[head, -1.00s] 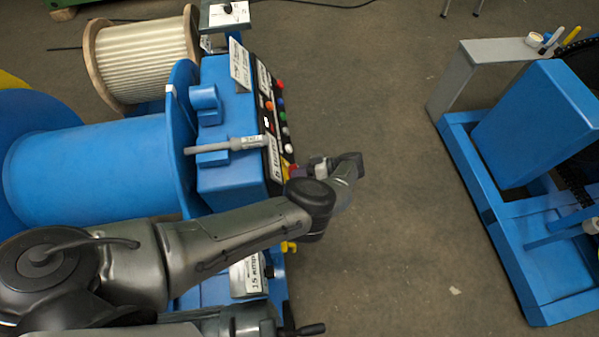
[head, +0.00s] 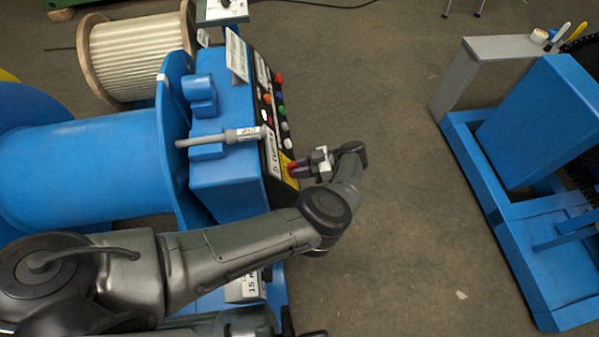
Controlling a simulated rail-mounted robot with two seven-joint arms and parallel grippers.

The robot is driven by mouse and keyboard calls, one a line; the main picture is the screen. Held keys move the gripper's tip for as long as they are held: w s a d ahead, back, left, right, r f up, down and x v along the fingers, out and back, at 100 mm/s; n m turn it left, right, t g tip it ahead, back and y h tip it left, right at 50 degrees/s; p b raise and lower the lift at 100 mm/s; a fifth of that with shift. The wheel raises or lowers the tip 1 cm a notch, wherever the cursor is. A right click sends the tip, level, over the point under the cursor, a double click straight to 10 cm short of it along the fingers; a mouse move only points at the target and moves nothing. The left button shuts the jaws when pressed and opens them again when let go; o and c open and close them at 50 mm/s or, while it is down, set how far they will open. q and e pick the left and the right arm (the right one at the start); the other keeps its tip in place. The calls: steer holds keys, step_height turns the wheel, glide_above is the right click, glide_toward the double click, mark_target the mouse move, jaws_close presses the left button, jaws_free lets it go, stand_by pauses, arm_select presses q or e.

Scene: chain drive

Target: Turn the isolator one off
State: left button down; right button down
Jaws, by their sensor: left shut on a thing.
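The isolator is on the front face of the blue machine's control box. Its red knob (head: 292,168) stands on a yellow plate (head: 286,160), near the label that reads 5 and a word I cannot make out in full. My left gripper (head: 300,168) reaches the knob from the right, with its fingers pointing left at it. It is shut on the red knob, and the fingers partly hide the knob. The knob's exact turn angle is too small to read. My right gripper is not in view.
Several coloured buttons (head: 281,97) line the panel above the isolator. A grey cylinder (head: 243,135) lies on top of the blue box (head: 215,183). A blue frame (head: 487,203) stands at the right. The floor (head: 400,170) between is clear.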

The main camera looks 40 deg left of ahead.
arm_select(q)
steer(key=n+b, duration=0.2)
steer(key=n, duration=0.1)
steer(key=n+g+h+b, duration=0.1)
steer(key=n+b, duration=0.1)
steer(key=n, duration=0.1)
steer(key=shift+a+f+n+h, duration=0.1)
steer(key=shift+n+h, duration=0.2)
steer(key=n+b, duration=0.1)
steer(key=n, duration=0.2)
steer(key=shift+h, duration=0.4)
steer(key=shift+n+h+b, duration=0.3)
steer(key=shift+n+b, duration=0.25)
steer(key=shift+n, duration=0.95)
steer(key=shift+r, duration=0.2)
steer(key=c, duration=1)
jaws_free()
steer(key=shift+c, duration=0.2)
